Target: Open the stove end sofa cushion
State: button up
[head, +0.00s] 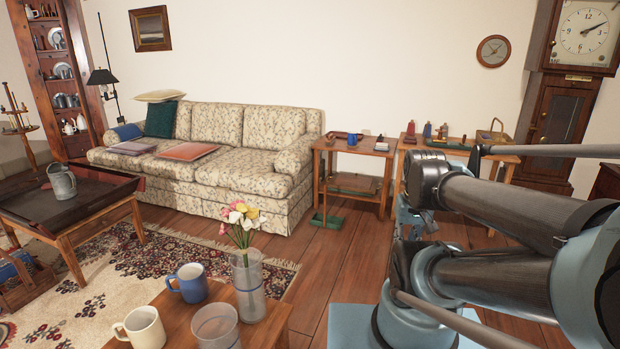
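A floral cream sofa (240,175) stands against the back wall. A flat orange-red cushion (188,151) lies on its middle seat, and a flat mauve cushion (133,147) lies on the left seat. A dark green cushion (161,119) leans on the backrest, a cream cushion (160,96) rests on top of the backrest, and a blue cushion (127,132) is by the left arm. No stove is in view, so I cannot tell which end is the stove end. My arm fills the right side, well apart from the sofa; my gripper does not show.
A near wooden table (180,310) holds a blue mug (188,283), a white mug (141,328), a glass and a flower vase (249,283). A tray table (70,212) stands left. Side tables (352,146) stand right of the sofa. Bare floor (330,255) lies before them.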

aim_at(250, 170)
jog(key=u, duration=0.15)
jog(key=i, duration=2.3)
jog(key=u, duration=0.5)
jog(key=i, duration=0.95)
jog(key=u, duration=0.2)
